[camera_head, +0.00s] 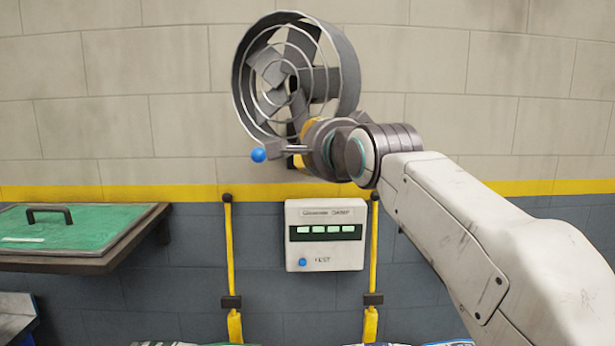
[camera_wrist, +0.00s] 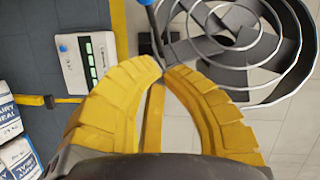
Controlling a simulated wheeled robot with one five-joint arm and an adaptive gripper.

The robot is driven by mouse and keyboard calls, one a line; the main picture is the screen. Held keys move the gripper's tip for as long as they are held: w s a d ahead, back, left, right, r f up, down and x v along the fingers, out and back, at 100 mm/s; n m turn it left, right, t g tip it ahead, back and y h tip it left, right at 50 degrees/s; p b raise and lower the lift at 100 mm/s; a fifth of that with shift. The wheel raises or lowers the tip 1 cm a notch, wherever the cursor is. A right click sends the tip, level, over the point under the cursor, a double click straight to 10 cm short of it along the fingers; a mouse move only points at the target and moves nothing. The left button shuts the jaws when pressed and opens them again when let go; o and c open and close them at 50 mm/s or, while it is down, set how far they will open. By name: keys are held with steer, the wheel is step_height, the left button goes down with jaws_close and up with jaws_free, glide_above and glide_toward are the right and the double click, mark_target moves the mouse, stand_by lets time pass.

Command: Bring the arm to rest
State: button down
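My gripper (camera_wrist: 163,69) shows two curved yellow fingers in the wrist view, with their tips brought close together. In the head view my gripper (camera_head: 304,148) is in front of the wall, at the lower edge of a round grey fan (camera_head: 350,65). A grey lever with a blue knob (camera_head: 258,154) sticks out to the left beside the fingers. In the wrist view the lever (camera_wrist: 157,30) runs down to the fingertips. I cannot tell whether the tips touch it. The fan (camera_wrist: 285,50) fills the upper right there.
A white panel with green lights and a blue button (camera_head: 324,235) is on the wall below my gripper. Yellow posts (camera_head: 231,255) flank it. A green-topped shelf (camera_head: 75,228) with a black handle juts out at left. Sacks (camera_head: 185,344) show at the bottom edge.

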steer(key=s+d+f+n+g+h, duration=0.1)
steer(key=s+f+n+g, duration=0.25)
steer(key=f, duration=0.55)
steer(key=s+d+f+n+g+h, duration=0.1)
steer(key=s+f+n+g, duration=0.1)
steer(key=f+n, duration=0.5)
steer(key=s+d+f+n+g+h, duration=0.1)
steer(key=s+f+n+g, duration=0.2)
steer(key=f, duration=0.7)
steer(key=s+d+f+g, duration=0.1)
steer(key=s+d+f, duration=0.3)
steer(key=s, duration=0.4)
steer(key=s+d+f+m+h, duration=0.1)
steer(key=s+d+f, duration=0.2)
steer(key=s+d, duration=0.3)
steer(key=s+d+f+g+h, duration=0.1)
steer(key=s+d+f, duration=0.3)
steer(key=s, duration=0.6)
steer(key=shift+s+d+f+m+g, duration=0.2)
steer(key=shift+d+f+m+g, duration=0.15)
steer(key=shift+d, duration=0.05)
